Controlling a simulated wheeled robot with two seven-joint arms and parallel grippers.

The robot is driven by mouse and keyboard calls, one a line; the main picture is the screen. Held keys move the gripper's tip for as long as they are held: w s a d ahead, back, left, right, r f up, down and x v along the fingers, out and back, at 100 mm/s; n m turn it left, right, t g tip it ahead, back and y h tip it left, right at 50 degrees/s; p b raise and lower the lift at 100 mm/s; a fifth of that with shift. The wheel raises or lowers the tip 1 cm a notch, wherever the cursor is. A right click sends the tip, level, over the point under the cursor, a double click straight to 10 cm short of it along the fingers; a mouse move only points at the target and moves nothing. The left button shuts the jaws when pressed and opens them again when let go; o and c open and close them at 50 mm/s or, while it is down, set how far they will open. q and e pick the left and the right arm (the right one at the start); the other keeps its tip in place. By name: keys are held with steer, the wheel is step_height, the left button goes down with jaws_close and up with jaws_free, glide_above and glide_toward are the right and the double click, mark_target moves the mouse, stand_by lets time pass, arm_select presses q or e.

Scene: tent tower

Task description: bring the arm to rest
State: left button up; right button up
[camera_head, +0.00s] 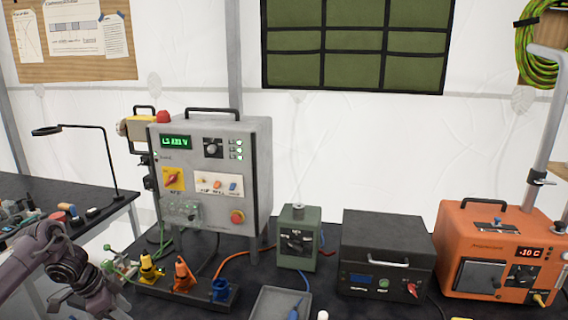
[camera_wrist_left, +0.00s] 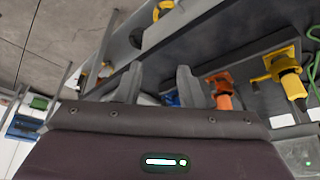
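My left arm (camera_head: 62,262) comes in at the lower left of the head view, bent, with its lower part running down near the bottom edge. Its gripper cannot be made out there. My right arm and gripper are not in view.
On the dark table, a rack (camera_head: 170,292) holds the yellow, orange and blue plugs. Behind it stands a grey power cabinet (camera_head: 240,150). A green box (camera_head: 298,240), black case (camera_head: 388,250) and orange heater-like unit (camera_head: 490,222) stand rightward. A grey tray (camera_head: 262,303) lies in front.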

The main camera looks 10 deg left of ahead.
arm_select(q)
steer(key=w+d+f+t+h, duration=0.1)
steer(key=d+f, duration=0.4)
steer(key=f, duration=0.4)
steer(key=w+d+f, duration=0.1)
steer(key=d+f, duration=0.4)
steer(key=f, duration=0.4)
steer(key=s+d+f+n+b, duration=0.1)
steer(key=s+d+f, duration=0.2)
steer(key=f, duration=0.5)
steer(key=s+d+f+n+b, duration=0.1)
steer(key=s+d+f+n, duration=0.2)
steer(key=f, duration=0.5)
steer(key=s+d+f+n+y, duration=0.1)
steer(key=s+d+f, duration=0.2)
steer(key=s+f, duration=0.6)
steer(key=s+d+f+n+y, duration=0.1)
steer(key=s+d+f, duration=0.2)
steer(key=s+f, duration=0.65)
steer(key=s+d+f+n+g+y, duration=0.1)
steer(key=s, duration=0.9)
steer(key=s+d+f+g+y, duration=0.1)
steer(key=s+g, duration=0.1)
steer(key=s, duration=0.9)
steer(key=shift+s+d+n+b, duration=0.2)
steer(key=shift+d+n+b, duration=0.1)
steer(key=shift+n+b, duration=0.1)
